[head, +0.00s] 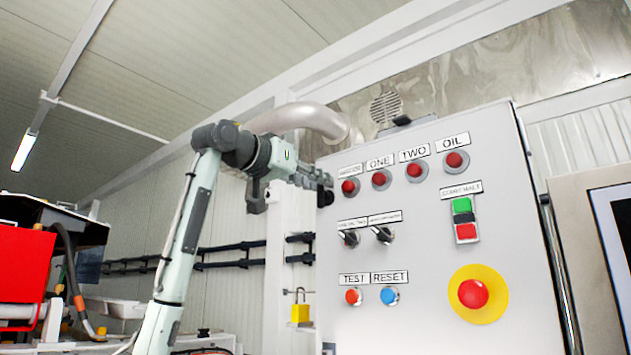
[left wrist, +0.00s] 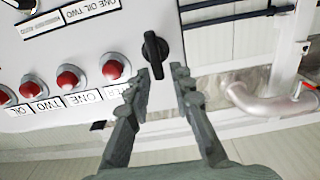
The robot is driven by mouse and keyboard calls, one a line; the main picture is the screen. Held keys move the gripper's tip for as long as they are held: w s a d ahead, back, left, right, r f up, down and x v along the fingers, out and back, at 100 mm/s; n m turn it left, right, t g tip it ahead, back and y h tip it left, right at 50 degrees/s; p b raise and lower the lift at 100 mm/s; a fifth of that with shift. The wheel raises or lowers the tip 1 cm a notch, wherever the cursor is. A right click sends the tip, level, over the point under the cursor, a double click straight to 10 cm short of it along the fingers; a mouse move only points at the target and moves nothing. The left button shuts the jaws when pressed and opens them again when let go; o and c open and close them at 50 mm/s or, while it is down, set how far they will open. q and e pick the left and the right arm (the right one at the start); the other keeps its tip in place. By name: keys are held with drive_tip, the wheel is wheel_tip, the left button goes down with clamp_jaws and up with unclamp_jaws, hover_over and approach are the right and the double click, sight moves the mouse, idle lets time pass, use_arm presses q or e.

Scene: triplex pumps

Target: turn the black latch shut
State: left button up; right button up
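The black latch (left wrist: 154,54) is a small dark knob with a long grip on the light grey panel, close to the panel's edge. Its grip runs nearly up and down in the left wrist view. My left gripper (left wrist: 160,72) is open, with one fingertip on each side of the latch's lower end; I cannot tell whether they touch it. In the head view my left gripper (head: 322,182) is seen from the side at the upper left edge of the control panel (head: 420,265), where its fingers largely hide the latch. My right gripper is not in view.
Red lamps (head: 381,179) stick out of the panel close to the latch. Black selector knobs (head: 349,238), a red emergency button (head: 473,294) and a yellow padlock (head: 300,313) are lower. A silver pipe (head: 305,118) runs behind the arm. Black rails (head: 230,248) line the wall at left.

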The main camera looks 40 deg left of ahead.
use_arm(q)
clamp_jaws()
drive_tip(key=shift+a+n, duration=0.1)
drive_tip(key=shift+n, duration=0.2)
drive_tip(key=f+n+b, duration=0.1)
drive_tip(key=n, duration=0.4)
drive_tip(key=a+n, duration=0.1)
drive_tip(key=n, duration=0.5)
drive_tip(key=a+f+n+b, duration=0.1)
drive_tip(key=n, duration=0.5)
drive_tip(key=shift+a+f+b, duration=0.15)
drive_tip(key=shift+f+b, duration=0.15)
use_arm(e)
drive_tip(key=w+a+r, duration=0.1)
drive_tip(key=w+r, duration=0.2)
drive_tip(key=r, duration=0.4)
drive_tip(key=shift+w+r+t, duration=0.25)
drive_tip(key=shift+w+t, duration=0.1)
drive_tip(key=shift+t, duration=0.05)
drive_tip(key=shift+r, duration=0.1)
